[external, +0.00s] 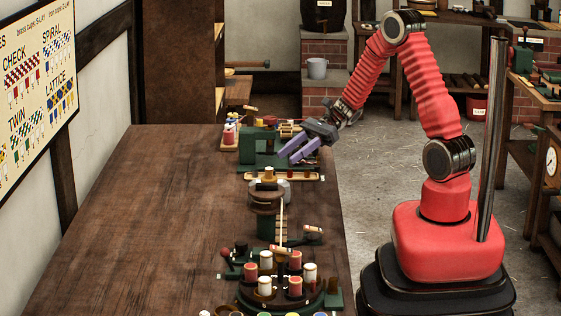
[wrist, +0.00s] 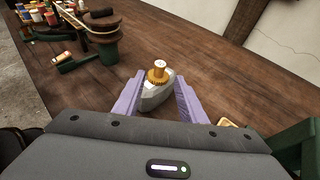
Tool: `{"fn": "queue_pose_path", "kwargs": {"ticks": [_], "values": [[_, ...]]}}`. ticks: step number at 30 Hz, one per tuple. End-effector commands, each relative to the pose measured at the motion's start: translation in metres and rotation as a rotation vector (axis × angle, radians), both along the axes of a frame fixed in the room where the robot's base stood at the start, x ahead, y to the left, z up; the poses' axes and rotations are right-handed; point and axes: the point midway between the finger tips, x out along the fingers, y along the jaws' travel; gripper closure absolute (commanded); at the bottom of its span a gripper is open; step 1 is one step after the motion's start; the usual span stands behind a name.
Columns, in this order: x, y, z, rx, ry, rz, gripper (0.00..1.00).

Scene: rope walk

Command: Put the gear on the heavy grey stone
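The heavy grey stone (wrist: 152,98) lies on the bench in the wrist view, seen between my two fingers. In the external view the stone (external: 284,190) is partly hidden behind a round wooden piece. My gripper (external: 292,156) has purple fingers and is over the bench, beyond the stone. In the wrist view my gripper (wrist: 158,100) is open, its fingers apart with nothing held.
A green stand with a wooden top (external: 267,200) is close to the stone on the near side. A round rack of spools (external: 280,290) is nearer the camera. A green fixture (external: 257,147) is beside my gripper. The bench's left side (external: 150,220) is clear.

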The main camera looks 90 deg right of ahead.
Motion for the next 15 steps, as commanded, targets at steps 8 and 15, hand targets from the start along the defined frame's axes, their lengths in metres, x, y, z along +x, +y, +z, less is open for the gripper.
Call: {"fn": "queue_pose_path", "kwargs": {"ticks": [8, 15], "values": [[-0.0134, -0.0105, 0.0065, 0.000, 0.001, 0.001, 0.62], [-0.0134, -0.0105, 0.0065, 0.000, 0.001, 0.001, 0.62]]}}
